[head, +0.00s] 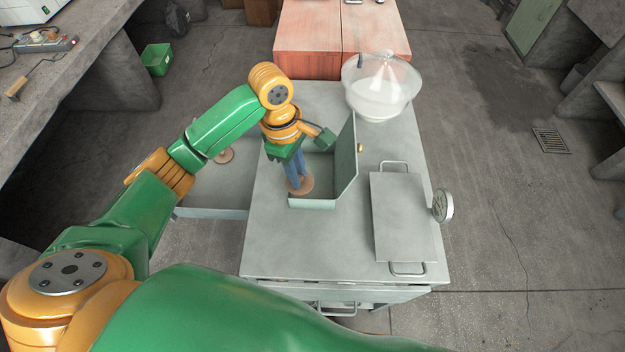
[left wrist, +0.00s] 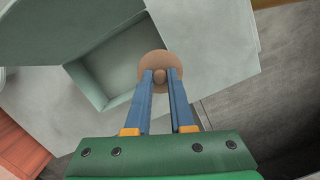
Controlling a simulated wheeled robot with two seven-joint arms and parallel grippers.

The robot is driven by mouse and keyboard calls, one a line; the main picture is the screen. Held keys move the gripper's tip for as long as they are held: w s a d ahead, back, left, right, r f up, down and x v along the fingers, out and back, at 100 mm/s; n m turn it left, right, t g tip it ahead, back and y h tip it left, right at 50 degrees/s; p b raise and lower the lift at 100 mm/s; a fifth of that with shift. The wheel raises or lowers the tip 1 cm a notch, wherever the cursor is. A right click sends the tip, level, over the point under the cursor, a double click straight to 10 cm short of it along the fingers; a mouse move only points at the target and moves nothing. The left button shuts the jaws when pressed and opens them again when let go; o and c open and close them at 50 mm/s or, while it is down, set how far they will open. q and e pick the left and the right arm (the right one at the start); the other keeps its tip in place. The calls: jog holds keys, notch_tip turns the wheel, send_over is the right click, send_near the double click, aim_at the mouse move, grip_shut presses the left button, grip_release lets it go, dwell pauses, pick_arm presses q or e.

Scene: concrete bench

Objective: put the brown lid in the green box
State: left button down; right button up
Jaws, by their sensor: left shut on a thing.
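The brown lid (head: 305,187) is a small round disc with a knob. My left gripper (head: 297,180) is shut on its knob, with the blue fingers pointing down; the lid also shows in the left wrist view (left wrist: 160,57) between the fingertips (left wrist: 160,76). The pale grey-green box (head: 318,204) stands on the bench with its hinged cover (head: 346,160) swung up on the right side. In the head view the lid overlaps the box's front left corner. The left wrist view shows the empty box interior (left wrist: 115,72) beside the lid. My right gripper is out of view.
Another round brown piece (head: 224,156) sits on the lower left surface. The bench front is clear.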

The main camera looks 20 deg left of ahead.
aim_at(309, 174)
pick_arm(q)
jog(key=f, duration=0.1)
jog(key=w+d+f, duration=0.1)
jog(key=w+f, duration=0.1)
jog(key=f, duration=0.1)
jog(key=shift+w+d, duration=0.2)
jog(key=shift+d, duration=0.15)
jog(key=shift+w+d+f, duration=0.1)
jog(key=shift+w+f, duration=0.05)
jog(key=shift+f, duration=0.8)
jog(key=shift+w+d+f, duration=0.1)
jog(key=shift+f, duration=0.8)
jog(key=shift+f, duration=0.1)
jog(key=c, duration=0.8)
grip_release()
jog(key=r, duration=0.4)
jog(key=a+r, duration=0.1)
jog(key=r, duration=0.7)
jog(key=shift+a+r, duration=0.1)
jog(key=shift+a, duration=0.3)
